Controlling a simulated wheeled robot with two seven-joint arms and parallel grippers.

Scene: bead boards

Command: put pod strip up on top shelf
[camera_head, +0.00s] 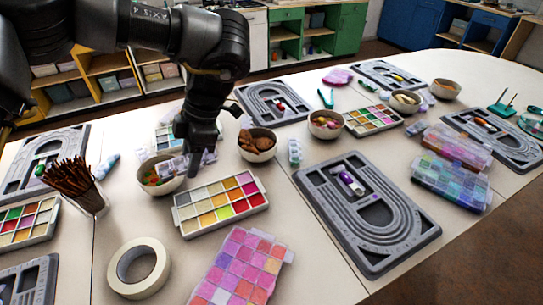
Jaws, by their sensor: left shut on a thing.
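My left gripper (203,160) reaches down from the upper left over the table. It is shut on a pale, clear pod strip (178,164), which shows on the left side of the fingers; the fingers hide part of it. The strip is beside and partly over a bowl (165,184) of colored bits; I cannot tell whether they touch. Wooden shelves (103,64) with bins stand behind the table at the upper left, partly hidden by my arm. My right gripper is not in view.
A paint-like color tray (220,203) lies just in front of the gripper, and a bowl of brown pieces (257,144) stands to its right. A tape roll (138,267), a cup of brown sticks (76,183) and grey bead boards (365,212) crowd the table.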

